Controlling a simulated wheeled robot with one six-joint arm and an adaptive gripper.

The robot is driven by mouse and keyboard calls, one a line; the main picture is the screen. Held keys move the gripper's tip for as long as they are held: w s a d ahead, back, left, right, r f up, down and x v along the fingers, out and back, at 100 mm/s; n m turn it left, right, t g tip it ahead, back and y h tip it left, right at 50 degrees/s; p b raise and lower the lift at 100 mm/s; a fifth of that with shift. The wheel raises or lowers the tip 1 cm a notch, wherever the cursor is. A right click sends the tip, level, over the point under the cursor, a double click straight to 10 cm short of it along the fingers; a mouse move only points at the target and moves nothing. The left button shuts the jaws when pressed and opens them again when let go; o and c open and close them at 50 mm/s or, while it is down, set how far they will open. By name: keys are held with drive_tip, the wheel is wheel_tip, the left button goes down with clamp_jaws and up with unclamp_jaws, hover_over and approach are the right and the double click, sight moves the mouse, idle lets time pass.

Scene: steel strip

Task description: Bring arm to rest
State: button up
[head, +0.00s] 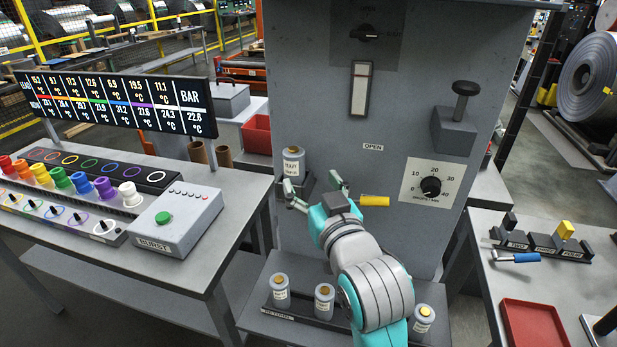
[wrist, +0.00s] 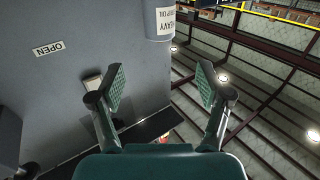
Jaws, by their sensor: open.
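My gripper (head: 315,186) is open, its two fingers spread with nothing between them, in front of the grey panel (head: 320,90). The wrist view also shows the open gripper (wrist: 160,85), with bare space between the pads. A grey canister labelled HEAVY (head: 293,163) sits on a small holder on the panel, just beyond the left finger. In the wrist view the canister (wrist: 158,22) is ahead of the fingers and apart from them. My arm reaches up from the bottom of the head view and hides part of the panel's lower face.
A yellow handle (head: 374,201) sticks out just right of my gripper. Several canisters, one of them here (head: 324,300), stand on a low shelf around my arm. A left bench holds coloured knobs and a green button (head: 163,217). A right bench holds levers and a red tray (head: 533,325).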

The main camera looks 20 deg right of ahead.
idle(0.4)
drive_tip(key=s+f+g, duration=0.1)
drive_tip(key=s+f, duration=0.6)
drive_tip(key=f, duration=0.4)
drive_tip(key=s+f+g, duration=0.1)
drive_tip(key=s+f, duration=0.7)
drive_tip(key=f, duration=0.4)
drive_tip(key=s+f, duration=0.3)
drive_tip(key=s, duration=1)
drive_tip(key=s+f+g, duration=0.1)
drive_tip(key=s+f, duration=0.2)
drive_tip(key=s, duration=1)
drive_tip(key=shift+s+d+y, duration=0.25)
drive_tip(key=shift+s+y, duration=0.05)
